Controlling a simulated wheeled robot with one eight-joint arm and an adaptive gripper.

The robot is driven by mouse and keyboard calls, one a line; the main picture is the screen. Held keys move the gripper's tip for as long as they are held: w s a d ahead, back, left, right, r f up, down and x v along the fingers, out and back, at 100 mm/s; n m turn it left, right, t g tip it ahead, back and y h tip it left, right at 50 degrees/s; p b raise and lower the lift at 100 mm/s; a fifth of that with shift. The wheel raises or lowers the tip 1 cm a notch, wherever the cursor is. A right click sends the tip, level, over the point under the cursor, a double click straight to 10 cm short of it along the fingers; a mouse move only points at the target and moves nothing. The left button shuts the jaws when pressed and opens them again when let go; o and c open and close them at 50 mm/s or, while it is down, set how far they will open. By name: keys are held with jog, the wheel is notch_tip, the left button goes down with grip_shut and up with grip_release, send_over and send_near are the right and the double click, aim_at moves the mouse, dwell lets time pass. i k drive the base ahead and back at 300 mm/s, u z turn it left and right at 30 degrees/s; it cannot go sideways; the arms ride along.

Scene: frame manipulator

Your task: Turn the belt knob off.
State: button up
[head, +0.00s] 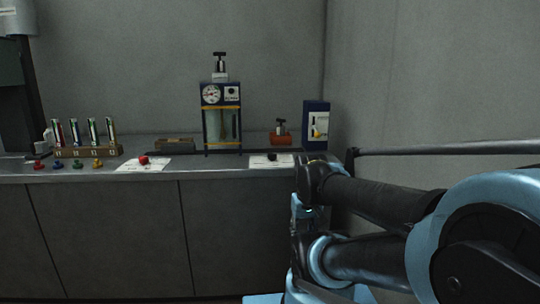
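Several knobs stand on the counter, and I cannot tell from their labels, too small to read, which is the belt knob. A red knob (143,160) sits on a white sheet left of centre. A black knob (272,157) sits on another white sheet near the right end. A row of small coloured knobs, with a red one (38,165), a blue one (58,164) and a yellow one (97,163), lines the front left edge. My folded arm fills the lower right; I cannot make out gripper fingers, and no part of it visibly touches a knob.
A gauge apparatus (221,118) stands at the counter's back. A rack of tubes (90,151) is at left, a blue box (315,125) at right. A red-based device (281,135) stands beside the box. A dark rail (440,147) runs along the right wall.

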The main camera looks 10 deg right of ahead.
aim_at(272, 156)
jog(key=k, duration=0.95)
jog(key=u, duration=0.3)
jog(key=i, duration=1.25)
jog(key=z, duration=0.35)
